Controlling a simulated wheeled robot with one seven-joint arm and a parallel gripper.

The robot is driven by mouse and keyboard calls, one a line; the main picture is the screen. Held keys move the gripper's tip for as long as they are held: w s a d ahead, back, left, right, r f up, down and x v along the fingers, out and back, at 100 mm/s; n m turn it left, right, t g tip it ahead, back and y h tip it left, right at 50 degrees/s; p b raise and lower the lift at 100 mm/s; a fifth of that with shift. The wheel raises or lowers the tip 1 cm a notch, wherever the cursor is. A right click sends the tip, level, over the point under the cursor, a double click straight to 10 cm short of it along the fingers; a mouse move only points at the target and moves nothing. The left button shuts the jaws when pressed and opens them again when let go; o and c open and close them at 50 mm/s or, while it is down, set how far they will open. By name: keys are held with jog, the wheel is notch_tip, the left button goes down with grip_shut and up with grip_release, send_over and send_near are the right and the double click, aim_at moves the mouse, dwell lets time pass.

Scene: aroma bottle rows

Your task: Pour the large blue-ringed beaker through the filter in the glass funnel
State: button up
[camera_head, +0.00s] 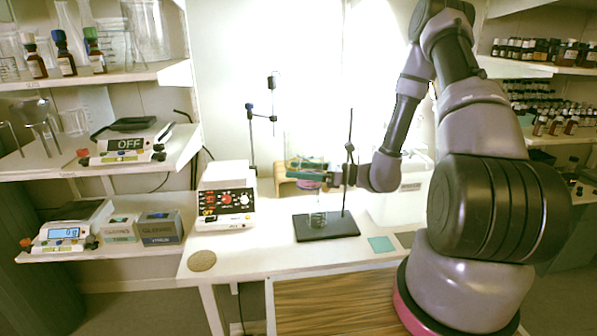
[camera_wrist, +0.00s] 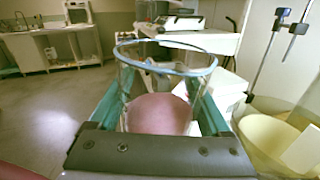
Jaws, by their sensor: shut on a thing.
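My gripper (camera_head: 308,171) is shut on the large blue-ringed beaker, with a teal finger on each side of its glass in the wrist view. The clear beaker (camera_wrist: 137,78) has a blue rim and holds a mauve-pink content; it looks about upright. In the wrist view, a cream cone (camera_wrist: 262,135), seemingly the filter in the glass funnel, sits close on the right, cut off by the frame. In the head view my gripper mostly hides the funnel. A small glass vessel (camera_head: 317,220) stands below on the stand's black base (camera_head: 335,231).
The stand's thin rod (camera_head: 348,150) rises right beside my gripper. A teal square (camera_head: 381,244) and a round cork mat (camera_head: 202,261) lie near the front edge.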

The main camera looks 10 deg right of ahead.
jog(key=w+d+r+m+t, duration=0.1)
jog(key=w+r+m, duration=0.3)
jog(key=m, duration=0.8)
jog(key=shift+d+r+t+y, duration=0.2)
jog(key=shift+d+t+y, duration=0.1)
jog(key=shift+d+y, duration=0.1)
dwell(1.3)
jog(key=shift+w+r+m+t, duration=0.2)
jog(key=shift+r+m+t, duration=0.15)
jog(key=shift+m, duration=0.85)
dwell(2.0)
jog(key=shift+w+d+r+m, duration=0.15)
jog(key=shift+w+r+m, duration=0.05)
jog(key=shift+w+m, duration=0.1)
dwell(1.6)
